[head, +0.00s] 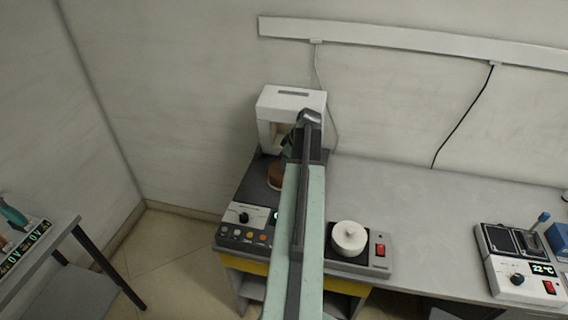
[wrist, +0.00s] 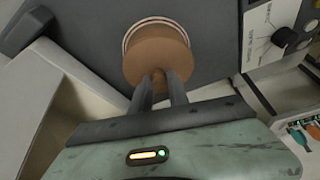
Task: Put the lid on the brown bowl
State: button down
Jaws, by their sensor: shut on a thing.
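A brown round lid (wrist: 155,55) fills the upper middle of the wrist view. A pale-edged brown rim (wrist: 150,22) shows just beyond its far edge, apparently the brown bowl beneath it. My gripper (wrist: 160,78) is shut at the lid's near part; the grasped part is small and mostly hidden between the fingertips. In the head view the brown bowl (head: 275,178) shows left of my arm on the dark plate of a device. I cannot tell whether the lid rests fully on the rim.
A white arch-shaped housing (head: 291,104) stands behind the bowl. A control panel with a knob (head: 244,217) is at the device's front. A white lidded pot (head: 349,238) sits on a small heater to the right. The grey bench (head: 400,200) is clear behind it.

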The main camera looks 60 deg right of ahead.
jog(key=shift+f, duration=0.15)
jog(key=c, duration=1.2)
grip_release()
jog(key=o, duration=0.5)
notch_tip(320, 180, up, 7)
jog(key=p, duration=0.7)
